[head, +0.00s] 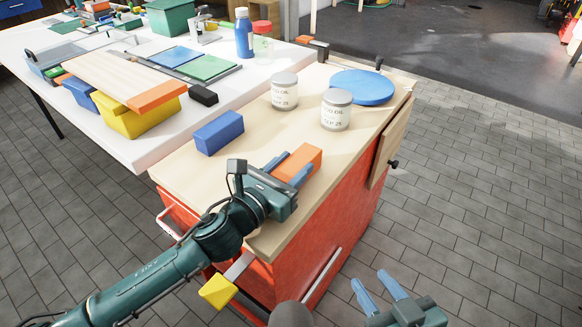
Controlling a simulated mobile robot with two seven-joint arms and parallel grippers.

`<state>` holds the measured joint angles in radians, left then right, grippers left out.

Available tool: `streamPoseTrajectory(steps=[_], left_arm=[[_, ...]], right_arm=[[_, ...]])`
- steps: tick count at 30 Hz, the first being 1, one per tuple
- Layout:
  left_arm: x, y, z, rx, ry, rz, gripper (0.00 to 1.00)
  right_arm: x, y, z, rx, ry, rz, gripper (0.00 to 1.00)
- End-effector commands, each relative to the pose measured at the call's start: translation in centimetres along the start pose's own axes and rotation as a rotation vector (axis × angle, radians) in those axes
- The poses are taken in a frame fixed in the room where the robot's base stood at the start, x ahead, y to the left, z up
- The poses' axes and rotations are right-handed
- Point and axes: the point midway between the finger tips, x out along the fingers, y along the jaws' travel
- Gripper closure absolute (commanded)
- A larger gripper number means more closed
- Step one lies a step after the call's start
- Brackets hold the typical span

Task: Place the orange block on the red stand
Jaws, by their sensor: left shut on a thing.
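The orange block (306,157) is between the blue fingers of my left gripper (294,166), which is shut on it over the front part of the wooden bench top. I cannot tell whether the block touches the bench top or is just above it. My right gripper (370,279) is open and empty, low at the bottom right, off the bench over the floor. No red stand shows in this view. A round, flat blue disc (362,87) lies at the far right end of the bench top.
Two white cans with grey lids, one left (284,92) and one right (336,112), stand between the orange block and the blue disc. A blue block (219,133) lies at the left edge. The bench's cabinet (322,235) is red. A cluttered white table (150,152) adjoins at left.

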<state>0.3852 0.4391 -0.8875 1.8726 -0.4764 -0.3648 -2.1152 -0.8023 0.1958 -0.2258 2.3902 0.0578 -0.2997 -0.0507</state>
Motion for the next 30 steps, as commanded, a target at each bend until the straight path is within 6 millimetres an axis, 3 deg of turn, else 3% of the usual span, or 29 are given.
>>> streamPoseTrajectory(steps=[2, 3, 10, 20, 23, 30], left_arm=[[0.0, 0.0, -0.3, 0.0, 0.0, 0.0, 0.86], [0.0, 0.0, -0.3, 0.0, 0.001, 0.0, 0.57], [0.0, 0.0, -0.3, 0.0, 0.002, 0.0, 0.38], [-0.2, 0.0, 0.1, 0.0, 0.001, 0.0, 0.37], [-1.5, 0.1, -0.1, -0.001, 0.004, 0.001, 0.37], [-6.7, 0.0, -0.1, 0.0, 0.005, 0.0, 0.37]], right_arm=[[0.0, 0.0, 0.2, -0.001, 0.0, 0.0, 0.64], [0.0, 0.0, 0.1, -0.002, 0.0, -0.001, 0.64], [-0.1, -0.1, -0.1, 0.001, 0.004, 0.0, 0.64], [-0.2, -0.1, -0.6, 0.006, 0.008, 0.001, 0.64], [-0.3, -0.1, -0.6, 0.009, 0.008, 0.002, 0.64], [-0.4, 0.1, -0.7, 0.015, 0.008, 0.006, 0.64]])
